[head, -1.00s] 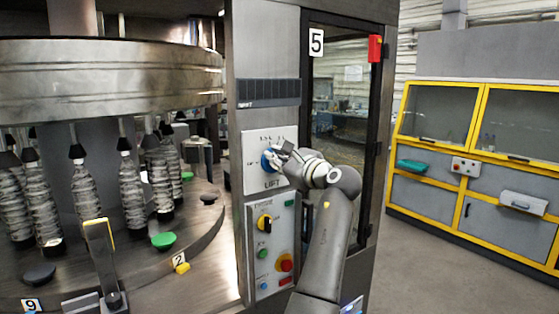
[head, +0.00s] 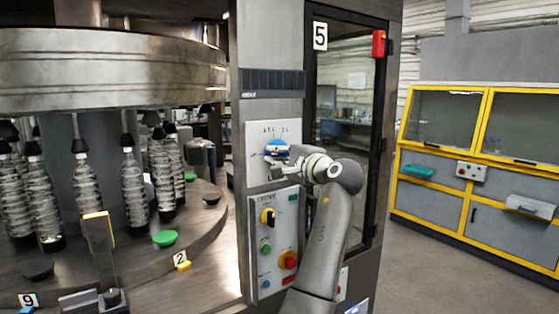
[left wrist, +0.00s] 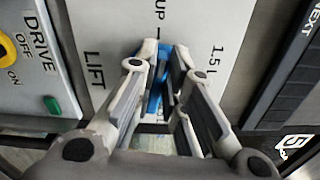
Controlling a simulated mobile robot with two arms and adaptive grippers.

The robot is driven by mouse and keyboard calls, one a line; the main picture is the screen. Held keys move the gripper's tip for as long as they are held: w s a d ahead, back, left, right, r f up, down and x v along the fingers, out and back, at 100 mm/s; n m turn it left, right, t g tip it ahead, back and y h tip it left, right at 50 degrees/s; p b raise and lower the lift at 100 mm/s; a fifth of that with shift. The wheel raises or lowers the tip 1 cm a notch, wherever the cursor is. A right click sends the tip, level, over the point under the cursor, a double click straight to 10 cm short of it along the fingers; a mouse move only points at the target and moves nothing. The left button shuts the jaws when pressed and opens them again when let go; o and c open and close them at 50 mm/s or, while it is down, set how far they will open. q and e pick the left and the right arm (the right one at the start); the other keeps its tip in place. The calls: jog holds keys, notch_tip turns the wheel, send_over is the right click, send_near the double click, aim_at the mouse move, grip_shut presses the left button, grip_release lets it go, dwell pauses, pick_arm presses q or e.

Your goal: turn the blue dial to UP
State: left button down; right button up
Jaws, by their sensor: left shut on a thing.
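The blue dial (head: 277,147) is on the pale LIFT plate (head: 254,133) of the grey machine column. My left gripper (head: 284,157) is at the dial, its arm coming up from below right. In the left wrist view the two fingertips (left wrist: 163,62) are shut on the blue dial (left wrist: 154,98), one on each side. The fingers hide much of it, and I cannot tell clearly which mark it points to. The word UP (left wrist: 160,14) is printed above the fingertips in that view, with 1.5 L to the right and LIFT to the left. My right gripper is not in view.
Below the LIFT plate is a drive panel (head: 276,228) with a yellow-black knob (head: 267,217) and red button (head: 289,260). A dark-framed door (head: 345,130) is to the right. Bottles stand on a turntable at the left. Yellow-framed cabinets (head: 472,150) stand at the right.

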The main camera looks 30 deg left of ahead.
pick_arm(q)
jog(key=shift+f+n+b, duration=0.2)
jog(key=shift+n+b, duration=0.15)
jog(key=shift+n, duration=0.45)
jog(key=c, duration=1.5)
grip_release()
jog(key=shift+d, duration=0.1)
jog(key=v, duration=1.1)
jog(key=shift+s+d, duration=0.15)
jog(key=shift+d, duration=0.25)
